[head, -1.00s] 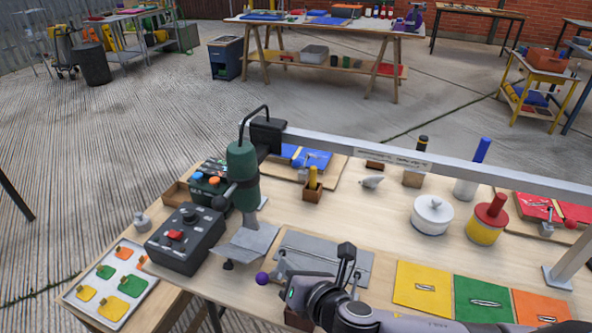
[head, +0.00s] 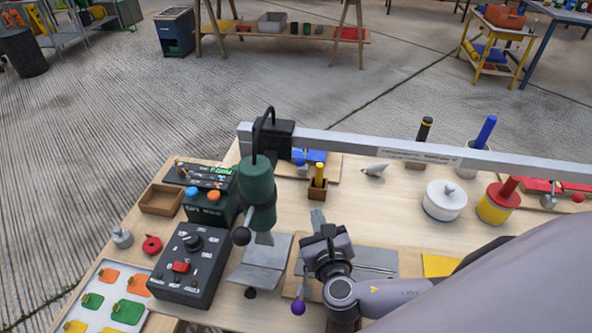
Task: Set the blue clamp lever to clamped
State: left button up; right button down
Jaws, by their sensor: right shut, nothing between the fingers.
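My left gripper is not in view.
A control box (head: 187,265) stands left; a purple knob (head: 298,308) is in front.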

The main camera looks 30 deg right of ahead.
aim_at(303, 159)
jog(key=b+x, duration=0.7)
jog(key=x, duration=0.2)
jog(key=shift+w+f, duration=0.15)
jog(key=shift+f, duration=0.05)
jog(key=w+r, duration=0.2)
jog(key=w, duration=0.1)
jog(key=shift+d, duration=0.2)
jog(key=shift+w+r+b, duration=0.35)
jog(key=shift+w, duration=0.1)
